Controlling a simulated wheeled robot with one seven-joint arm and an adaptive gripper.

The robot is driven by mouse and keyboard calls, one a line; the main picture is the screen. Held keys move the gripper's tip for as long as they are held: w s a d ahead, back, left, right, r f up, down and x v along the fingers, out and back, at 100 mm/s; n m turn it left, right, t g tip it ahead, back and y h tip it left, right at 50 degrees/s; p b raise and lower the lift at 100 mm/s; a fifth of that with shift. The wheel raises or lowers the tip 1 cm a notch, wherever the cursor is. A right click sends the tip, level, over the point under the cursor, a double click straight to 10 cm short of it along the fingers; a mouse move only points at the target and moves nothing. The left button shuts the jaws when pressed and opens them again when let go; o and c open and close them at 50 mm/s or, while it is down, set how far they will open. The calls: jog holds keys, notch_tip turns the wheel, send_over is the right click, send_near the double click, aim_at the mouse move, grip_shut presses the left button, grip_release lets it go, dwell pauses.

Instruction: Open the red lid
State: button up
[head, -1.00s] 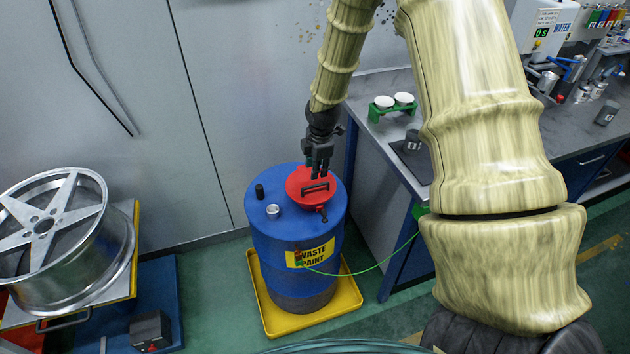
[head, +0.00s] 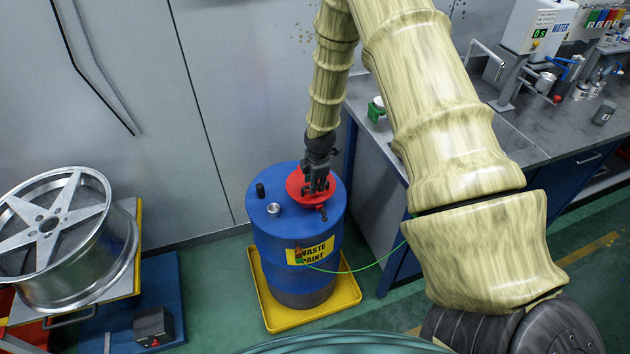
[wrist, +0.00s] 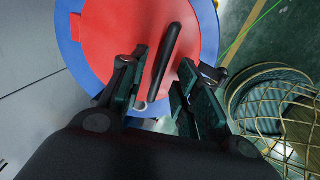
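The red lid (head: 298,187) lies closed on top of the blue drum (head: 270,230), which carries a yellow waste paint label. In the wrist view the red lid (wrist: 120,40) shows a black bar handle (wrist: 167,60) across it. My gripper (head: 316,190) is right over the lid, pointing down. In the wrist view my gripper (wrist: 158,85) is open, with one finger on each side of the handle. A gap shows between the handle and the fingers. I cannot tell how deep the fingertips reach around it.
The drum stands in a yellow tray (head: 340,300) with a green cable (head: 375,263) running from it. A workbench (head: 440,125) is close at the right. A wheel rim (head: 100,225) sits on a stand at the left. The grey wall is behind.

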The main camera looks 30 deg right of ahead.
jog(key=shift+f, duration=0.15)
grip_shut()
jog(key=shift+w, duration=0.1)
